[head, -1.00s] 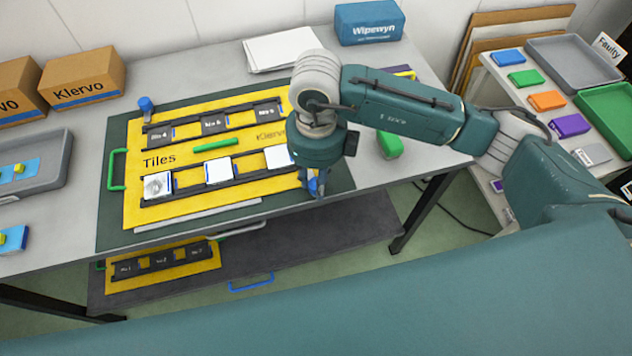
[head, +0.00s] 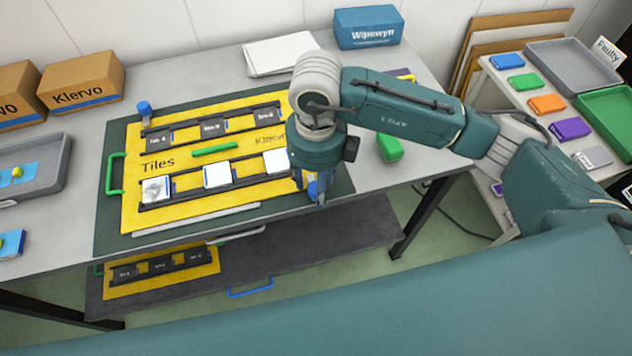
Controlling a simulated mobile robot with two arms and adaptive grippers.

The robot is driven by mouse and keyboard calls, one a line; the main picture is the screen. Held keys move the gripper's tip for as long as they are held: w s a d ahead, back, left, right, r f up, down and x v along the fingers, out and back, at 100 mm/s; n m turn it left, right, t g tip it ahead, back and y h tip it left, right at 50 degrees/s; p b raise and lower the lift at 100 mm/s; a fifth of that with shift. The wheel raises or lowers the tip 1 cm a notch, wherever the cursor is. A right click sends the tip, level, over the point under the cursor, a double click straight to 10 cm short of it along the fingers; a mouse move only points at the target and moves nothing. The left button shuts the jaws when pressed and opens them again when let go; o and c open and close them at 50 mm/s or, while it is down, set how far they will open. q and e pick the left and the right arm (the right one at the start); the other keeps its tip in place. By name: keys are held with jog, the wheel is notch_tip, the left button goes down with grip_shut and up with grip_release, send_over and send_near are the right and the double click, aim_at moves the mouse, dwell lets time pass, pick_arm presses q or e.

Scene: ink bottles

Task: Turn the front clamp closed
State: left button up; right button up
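A yellow board marked Tiles (head: 150,210) lies on a dark green mat (head: 112,222) on the table. Three white tiles sit in its front row, such as the middle one (head: 217,176). The front clamp (head: 311,188) shows as a bit of blue at the board's front right corner, mostly hidden by my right gripper (head: 319,194). That gripper points down at the clamp. I cannot tell whether its fingers touch or grip it. A second blue clamp (head: 144,108) stands at the back left corner. My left gripper is out of view.
A green block (head: 390,149) lies just right of my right wrist. A grey tray (head: 50,180), Klervo boxes (head: 85,85) and a blue Wipewyn box (head: 368,27) stand around the board. A lower shelf (head: 330,240) holds another yellow board (head: 190,270).

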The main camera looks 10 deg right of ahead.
aim_at(316, 187)
jog(key=shift+r, duration=0.3)
notch_tip(316, 187, up, 11)
jog(key=shift+r, duration=0.15)
dwell(0.6)
